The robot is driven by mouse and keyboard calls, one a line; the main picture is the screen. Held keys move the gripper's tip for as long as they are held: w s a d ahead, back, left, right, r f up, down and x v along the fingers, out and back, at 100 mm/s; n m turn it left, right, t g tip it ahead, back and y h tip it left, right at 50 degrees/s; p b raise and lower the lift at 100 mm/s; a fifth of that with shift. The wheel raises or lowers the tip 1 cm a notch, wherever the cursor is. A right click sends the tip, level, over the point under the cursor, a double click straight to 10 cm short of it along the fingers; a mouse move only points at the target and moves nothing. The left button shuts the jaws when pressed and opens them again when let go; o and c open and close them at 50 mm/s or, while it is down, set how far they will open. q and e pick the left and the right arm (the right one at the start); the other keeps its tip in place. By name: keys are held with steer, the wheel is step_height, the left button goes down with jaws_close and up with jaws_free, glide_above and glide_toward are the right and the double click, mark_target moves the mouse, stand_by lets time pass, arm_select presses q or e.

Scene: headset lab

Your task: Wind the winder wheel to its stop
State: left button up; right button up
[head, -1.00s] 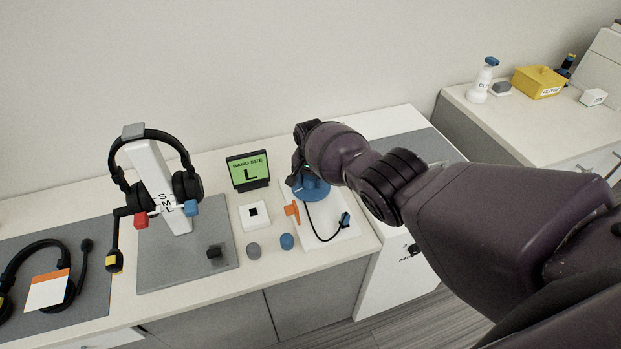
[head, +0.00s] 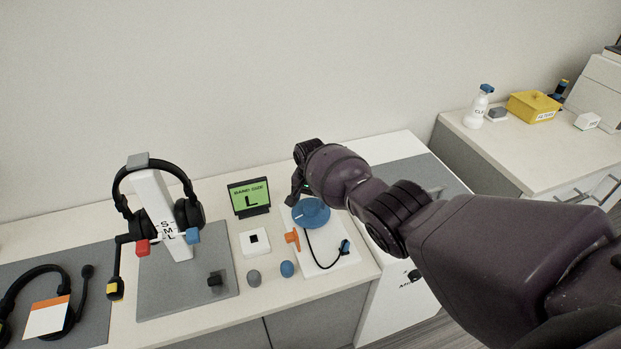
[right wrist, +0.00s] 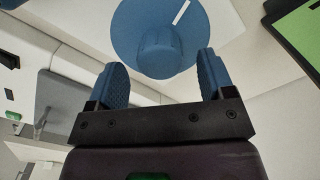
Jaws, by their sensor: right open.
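The winder wheel (head: 313,213) is a blue disc on a white base plate (head: 345,262), with a cable and a blue plug in front of it. In the right wrist view the wheel (right wrist: 205,40) shows a white mark near its rim and a raised round blue knob (right wrist: 161,52). My right gripper (head: 296,194) is at the far side of the wheel, partly hidden by its own wrist. In the right wrist view its two blue fingers (right wrist: 162,76) are apart and empty, with the knob just beyond and between their tips. My left gripper is not in view.
An orange piece (head: 292,237) is beside the wheel. A green screen reading L (head: 249,196), a white box (head: 255,241) and grey and blue knobs (head: 287,269) are to the left. A headset stand (head: 160,205) is further left. The back wall is close behind.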

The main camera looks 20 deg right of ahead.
mark_target(311, 204)
steer(key=shift+r, duration=0.55)
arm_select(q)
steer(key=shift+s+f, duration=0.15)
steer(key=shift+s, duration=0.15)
arm_select(e)
step_height(311, 204, up, 7)
